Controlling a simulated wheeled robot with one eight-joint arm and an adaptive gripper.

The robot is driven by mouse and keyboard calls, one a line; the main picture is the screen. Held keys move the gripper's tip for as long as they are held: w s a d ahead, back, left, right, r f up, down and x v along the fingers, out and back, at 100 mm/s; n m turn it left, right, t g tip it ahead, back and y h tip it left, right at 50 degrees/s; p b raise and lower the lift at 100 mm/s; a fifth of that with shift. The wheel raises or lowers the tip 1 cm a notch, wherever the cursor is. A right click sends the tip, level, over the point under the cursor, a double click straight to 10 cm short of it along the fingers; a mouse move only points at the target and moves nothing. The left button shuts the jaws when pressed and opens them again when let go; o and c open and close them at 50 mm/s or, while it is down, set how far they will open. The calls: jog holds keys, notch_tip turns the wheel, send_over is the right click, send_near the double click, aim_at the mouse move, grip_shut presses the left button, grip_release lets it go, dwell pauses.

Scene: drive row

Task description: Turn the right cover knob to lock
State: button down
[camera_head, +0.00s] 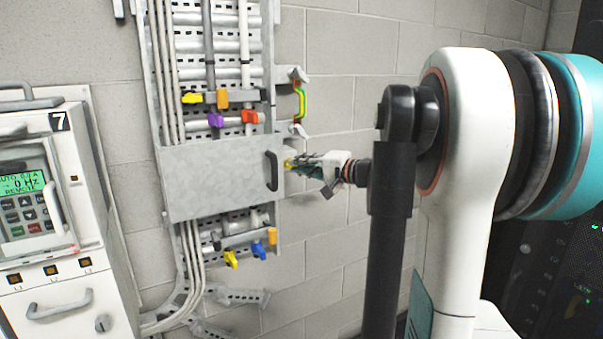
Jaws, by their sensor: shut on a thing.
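The grey metal cover (215,185) lies across the wall-mounted cable tray, with a dark vertical handle (271,171) near its right side. No knob is clear at the cover's left edge.
Coloured valve levers, such as the orange one (222,98), sit above the cover, and more, such as a yellow one (231,259), below it. A white cabinet (45,215) with a green display stands at left. Bare block wall (345,50) lies behind my arm.

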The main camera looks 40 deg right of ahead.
jog(key=shift+f+m+t+b, duration=0.2)
jog(key=shift+m+t+b, duration=0.2)
jog(key=shift+m+b, duration=0.6)
jog(key=shift+m, duration=0.3)
jog(key=c, duration=1.7)
grip_release()
jog(key=shift+w, duration=0.1)
jog(key=shift+o, duration=0.2)
jog(key=s+d, duration=0.1)
jog(key=s, duration=1.1)
jog(key=shift+d, duration=0.4)
